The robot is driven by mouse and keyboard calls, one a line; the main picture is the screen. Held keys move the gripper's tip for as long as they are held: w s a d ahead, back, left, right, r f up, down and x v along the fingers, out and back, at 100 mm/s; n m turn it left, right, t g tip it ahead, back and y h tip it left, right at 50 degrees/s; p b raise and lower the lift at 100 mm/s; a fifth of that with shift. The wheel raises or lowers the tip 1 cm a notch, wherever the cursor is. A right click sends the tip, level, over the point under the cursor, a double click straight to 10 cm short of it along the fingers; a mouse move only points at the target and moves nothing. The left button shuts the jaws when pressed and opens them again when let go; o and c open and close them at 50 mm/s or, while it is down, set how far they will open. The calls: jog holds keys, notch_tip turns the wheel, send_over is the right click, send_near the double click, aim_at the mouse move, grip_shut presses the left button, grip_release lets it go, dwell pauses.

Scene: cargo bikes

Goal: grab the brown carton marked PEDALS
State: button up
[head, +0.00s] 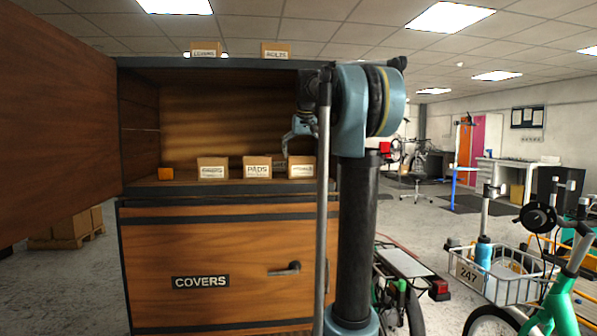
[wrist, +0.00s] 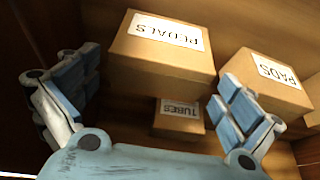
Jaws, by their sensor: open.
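The brown carton marked PEDALS (wrist: 160,65) shows in the wrist view, its white label upside down, between my two spread fingers. My gripper (wrist: 155,80) is open and nothing is held in it. In the head view my gripper (head: 297,135) hangs inside the open cabinet compartment, above the rightmost carton in the row (head: 301,168). That carton's label is too small to read surely there, but it stands right of the PADS carton, and part of its right side is near my arm.
The PADS carton (head: 257,167) stands close beside it, also in the wrist view (wrist: 265,82) by my right finger. A TUBES carton (wrist: 180,118) shows beyond my gripper. The open door (head: 60,120) stands at left.

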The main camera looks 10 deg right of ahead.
aim_at(300, 166)
jog(key=x, duration=0.3)
jog(key=w+x, duration=0.1)
jog(key=x, duration=0.2)
jog(key=shift+w+f, duration=0.2)
jog(key=shift+f, duration=0.25)
jog(key=c, duration=0.8)
